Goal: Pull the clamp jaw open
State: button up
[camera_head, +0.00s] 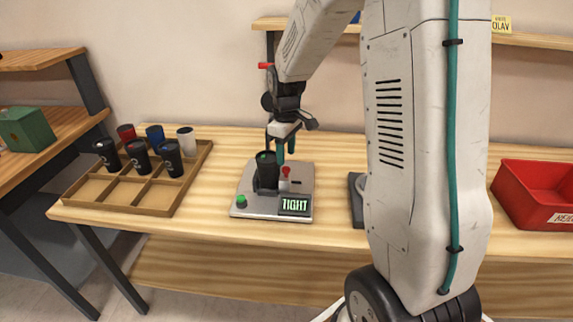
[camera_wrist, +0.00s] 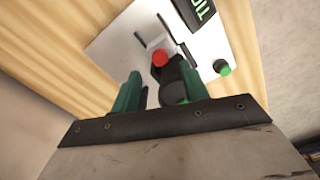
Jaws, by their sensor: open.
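The laser marker (camera_head: 262,207) is a flat grey plate on the table. Its display (camera_head: 294,205) reads TIGHT in green, and a green button (camera_head: 241,201) sits at its front left. A black cup (camera_head: 266,175) stands upright at the dark clamp on the plate; the jaw itself is hard to make out. A red knob (camera_head: 286,171) rises to the cup's right; it also shows in the wrist view (camera_wrist: 159,58). My gripper (camera_head: 275,155), with green fingers, is above the plate by the cup and knob. In the wrist view, the fingers (camera_wrist: 160,77) are apart, with the knob appearing just beyond them.
A wooden divided tray (camera_head: 118,192) with several dark, red, blue and white cups stands left. A red bin (camera_head: 537,192) is at the right. A dark-edged item (camera_head: 356,200) is partly hidden behind my arm. A green box (camera_head: 27,130) sits on the left shelf.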

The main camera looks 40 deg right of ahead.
aim_at(286, 168)
jog(key=shift+f, duration=2.4)
jog(key=shift+c, duration=0.4)
grip_shut()
jog(key=shift+s+d, duration=0.6)
jog(key=shift+d, duration=0.05)
jog(key=shift+o, duration=0.4)
grip_release()
jog(key=shift+d, duration=0.1)
jog(key=shift+r, duration=0.1)
